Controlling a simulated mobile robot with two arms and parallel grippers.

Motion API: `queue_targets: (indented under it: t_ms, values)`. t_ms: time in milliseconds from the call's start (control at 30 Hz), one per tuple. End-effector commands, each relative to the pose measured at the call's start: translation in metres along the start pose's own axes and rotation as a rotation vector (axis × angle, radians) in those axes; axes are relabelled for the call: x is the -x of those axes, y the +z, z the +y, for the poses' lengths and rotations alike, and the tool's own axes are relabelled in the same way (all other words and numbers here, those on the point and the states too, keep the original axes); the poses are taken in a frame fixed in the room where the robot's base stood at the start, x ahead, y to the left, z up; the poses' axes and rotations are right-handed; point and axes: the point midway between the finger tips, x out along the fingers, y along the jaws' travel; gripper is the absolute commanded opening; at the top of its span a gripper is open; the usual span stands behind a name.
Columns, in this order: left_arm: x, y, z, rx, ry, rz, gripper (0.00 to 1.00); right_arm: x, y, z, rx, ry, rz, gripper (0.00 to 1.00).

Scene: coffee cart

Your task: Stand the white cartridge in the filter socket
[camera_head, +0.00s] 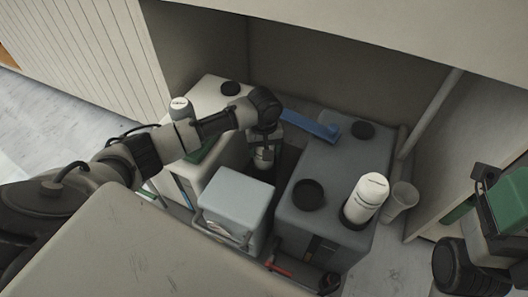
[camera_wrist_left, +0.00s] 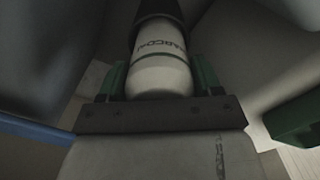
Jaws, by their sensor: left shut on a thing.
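The white cartridge (camera_wrist_left: 160,62) with dark lettering is between the green fingers of my left gripper (camera_wrist_left: 162,82) in the left wrist view. My left gripper is shut on it. In the head view my left gripper (camera_head: 264,137) points down between the white and grey tanks, and a pale part of the cartridge (camera_head: 263,157) shows there. A dark cylindrical part (camera_wrist_left: 160,10) adjoins the cartridge in the wrist view; I cannot tell whether it is the filter socket. The cartridge's far end is hidden. My right gripper (camera_head: 510,198) is partly in view at the right edge.
A grey tank (camera_head: 335,180) carries black caps and a white cylinder (camera_head: 367,196) in a dark ring. A white cup (camera_head: 400,200) stands beside it. A pale box (camera_head: 236,198) is in front of my left gripper. A blue strip (camera_head: 310,126) lies behind. Another white-topped cylinder (camera_head: 181,108) is at the left.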

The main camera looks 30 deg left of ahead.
Motion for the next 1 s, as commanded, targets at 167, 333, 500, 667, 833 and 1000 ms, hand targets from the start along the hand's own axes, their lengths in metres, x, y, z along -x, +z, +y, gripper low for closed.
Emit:
queue_targets:
  t_ms: [167, 333, 500, 667, 833, 1000]
  values:
    - [-0.001, -0.001, 0.001, 0.0, 0.003, 0.002, 0.31, -0.002, 0.0, 0.0, 0.001, -0.003, 0.007, 0.9]
    - [-0.002, 0.0, 0.001, 0.0, 0.003, 0.001, 0.31, -0.003, 0.0, 0.0, 0.001, -0.002, 0.004, 0.9]
    - [-0.005, 0.0, 0.001, 0.0, 0.002, 0.001, 0.81, -0.001, 0.0, 0.0, 0.0, 0.0, 0.0, 0.9]
    - [-0.005, 0.0, 0.001, 0.0, 0.002, 0.001, 0.9, -0.001, 0.0, 0.0, 0.0, 0.0, 0.0, 0.9]
    - [-0.004, 0.0, 0.001, 0.0, 0.002, 0.001, 0.9, 0.0, 0.0, 0.0, 0.0, 0.0, 0.0, 0.9]
    - [0.016, -0.001, 0.001, 0.0, 0.004, 0.002, 0.9, -0.004, -0.001, 0.001, -0.001, 0.005, -0.011, 0.9]
